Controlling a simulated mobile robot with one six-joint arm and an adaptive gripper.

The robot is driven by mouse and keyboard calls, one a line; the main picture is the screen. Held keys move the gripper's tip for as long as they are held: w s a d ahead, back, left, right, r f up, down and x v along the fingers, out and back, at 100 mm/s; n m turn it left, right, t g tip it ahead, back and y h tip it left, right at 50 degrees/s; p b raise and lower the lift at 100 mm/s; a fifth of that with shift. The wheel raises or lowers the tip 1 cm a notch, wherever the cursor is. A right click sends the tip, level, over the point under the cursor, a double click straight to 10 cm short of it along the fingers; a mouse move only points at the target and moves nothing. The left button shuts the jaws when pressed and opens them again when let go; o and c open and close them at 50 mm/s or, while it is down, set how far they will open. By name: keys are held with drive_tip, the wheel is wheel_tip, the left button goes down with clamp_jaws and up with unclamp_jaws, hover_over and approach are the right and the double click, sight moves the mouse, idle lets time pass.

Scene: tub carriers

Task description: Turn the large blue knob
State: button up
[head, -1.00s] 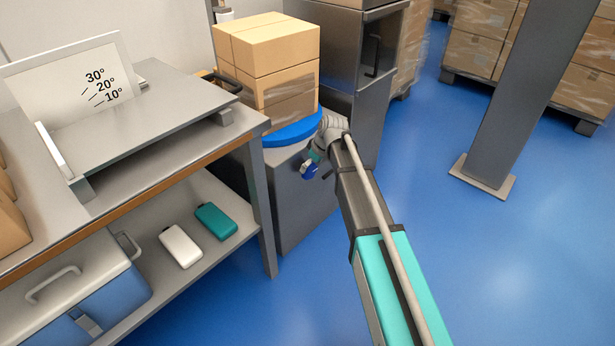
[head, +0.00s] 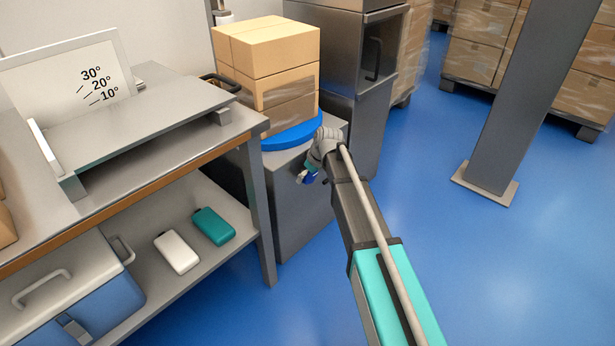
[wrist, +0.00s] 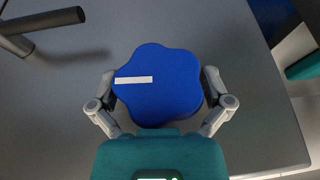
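The large blue knob (wrist: 160,88) fills the middle of the wrist view, a lobed disc with a white mark pointing left. My gripper (wrist: 159,90) has one finger on each side of it, close to its edge. The fingers look spread around the knob; firm contact is not visible. The teal gripper body covers the view just below the knob. In the head view my gripper (head: 308,178) is small and partly hidden by my wrist, at the grey cabinet (head: 287,215). Only a bit of blue shows there.
A black bar handle (wrist: 45,20) sticks out at the upper left in the wrist view. Stacked cartons (head: 266,70) stand on a blue round plate (head: 290,137) atop the cabinet.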

drive_tip(key=c, duration=0.7)
drive_tip(key=shift+o, duration=0.2)
drive_tip(key=shift+t, duration=0.3)
drive_tip(key=shift+s+f+n+t+h, duration=0.1)
drive_tip(key=shift+n+t+h, duration=0.2)
drive_tip(key=shift+t+h, duration=0.3)
drive_tip(key=t+h+b, duration=0.2)
drive_tip(key=t, duration=0.1)
drive_tip(key=shift+d+f+n, duration=0.1)
drive_tip(key=shift+n, duration=0.3)
drive_tip(key=t+h+b, duration=0.2)
drive_tip(key=t+b, duration=0.1)
drive_tip(key=shift+w+n, duration=0.2)
drive_tip(key=shift+n, duration=0.2)
drive_tip(key=shift+d+r+t+h+b, duration=0.1)
drive_tip(key=shift+r+t+h+b, duration=0.15)
drive_tip(key=shift+t+h+b, duration=0.6)
drive_tip(key=shift+y+b, duration=0.3)
drive_tip(key=shift+y, duration=0.05)
